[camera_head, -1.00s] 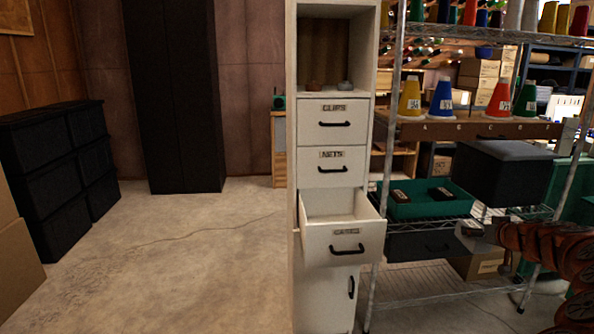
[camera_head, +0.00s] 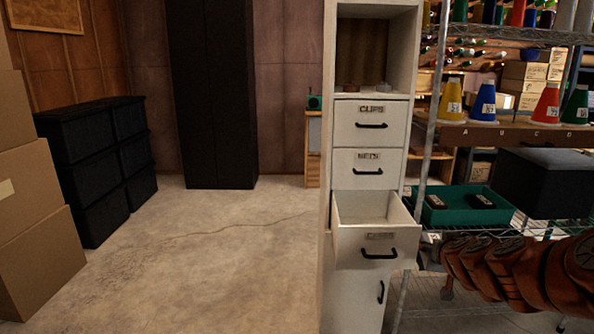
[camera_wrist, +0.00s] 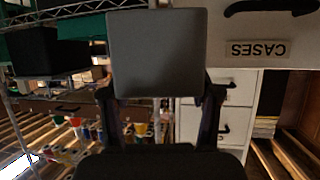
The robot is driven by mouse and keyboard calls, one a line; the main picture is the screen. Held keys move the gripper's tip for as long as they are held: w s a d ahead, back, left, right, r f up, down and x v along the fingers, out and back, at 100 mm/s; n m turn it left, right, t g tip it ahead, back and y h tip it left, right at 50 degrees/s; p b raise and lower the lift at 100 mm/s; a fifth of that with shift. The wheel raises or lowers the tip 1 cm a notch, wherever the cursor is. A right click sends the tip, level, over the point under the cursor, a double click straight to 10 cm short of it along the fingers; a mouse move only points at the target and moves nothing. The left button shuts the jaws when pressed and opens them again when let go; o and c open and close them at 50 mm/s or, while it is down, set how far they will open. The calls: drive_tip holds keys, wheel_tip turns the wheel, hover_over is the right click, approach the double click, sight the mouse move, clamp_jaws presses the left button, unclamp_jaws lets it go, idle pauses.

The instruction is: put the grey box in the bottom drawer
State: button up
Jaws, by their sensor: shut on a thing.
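The grey box (camera_wrist: 156,55) is a plain block held between the two dark fingers of my gripper (camera_wrist: 160,96) in the wrist view, which looks upside down. My gripper is shut on it. The bottom drawer (camera_head: 376,247), white with a black handle and a label reading CASES, is pulled open, and the part of its inside that shows looks empty. Its front also shows in the wrist view (camera_wrist: 215,28), at the upper right beside the box. In the head view my arm comes in from the right, just right of the drawer; the grey box is not clearly visible there.
The CLIPS drawer (camera_head: 371,123) and NETS drawer (camera_head: 368,169) above are shut. A wire shelf (camera_head: 423,150) stands right of the cabinet, with a green tray (camera_head: 470,207) and a dark bin (camera_head: 545,182). Open floor (camera_head: 220,260) lies left of the cabinet.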

drive_tip(key=a+m+h, duration=0.1)
drive_tip(key=a, duration=1.7)
drive_tip(key=shift+s+a+r, duration=0.35)
drive_tip(key=shift+s+r, duration=0.1)
drive_tip(key=shift+w+a+r, duration=0.15)
drive_tip(key=shift+r, duration=0.3)
drive_tip(key=shift+f, duration=0.15)
